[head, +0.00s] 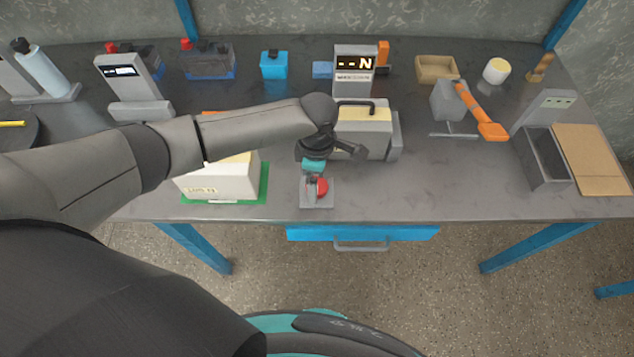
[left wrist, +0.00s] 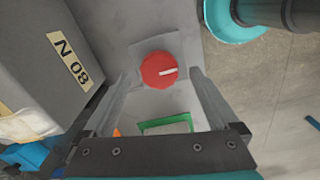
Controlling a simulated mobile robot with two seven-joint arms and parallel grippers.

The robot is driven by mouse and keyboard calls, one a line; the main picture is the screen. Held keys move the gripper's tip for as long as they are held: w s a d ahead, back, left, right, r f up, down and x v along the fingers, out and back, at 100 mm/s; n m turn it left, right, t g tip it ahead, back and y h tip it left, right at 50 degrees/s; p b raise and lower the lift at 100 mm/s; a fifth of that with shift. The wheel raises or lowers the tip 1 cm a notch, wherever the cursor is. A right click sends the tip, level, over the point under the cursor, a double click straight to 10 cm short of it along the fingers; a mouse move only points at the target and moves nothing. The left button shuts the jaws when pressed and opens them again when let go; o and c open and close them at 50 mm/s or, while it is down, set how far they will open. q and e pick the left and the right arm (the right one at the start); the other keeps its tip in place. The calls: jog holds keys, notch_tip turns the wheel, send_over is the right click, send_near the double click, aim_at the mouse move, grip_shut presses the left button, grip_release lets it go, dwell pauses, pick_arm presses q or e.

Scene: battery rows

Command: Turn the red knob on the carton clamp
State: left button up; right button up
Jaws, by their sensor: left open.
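The red knob (head: 321,187) sits on a small grey clamp plate (head: 318,202) near the table's front edge. A gap shows on both sides there, though I cannot tell whether the fingers reach knob height. The gripper partly hides the clamp in the head view. My right gripper is not in view.
A white carton (head: 222,184) on a green mat (head: 264,180) stands left of the clamp. A grey case (head: 375,145) with a handle stands just behind it. The table right of the clamp is clear as far as a grey bin (head: 545,170).

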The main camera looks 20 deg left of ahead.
pick_arm(q)
jog(key=shift+f, duration=0.85)
jog(key=shift+c, duration=0.3)
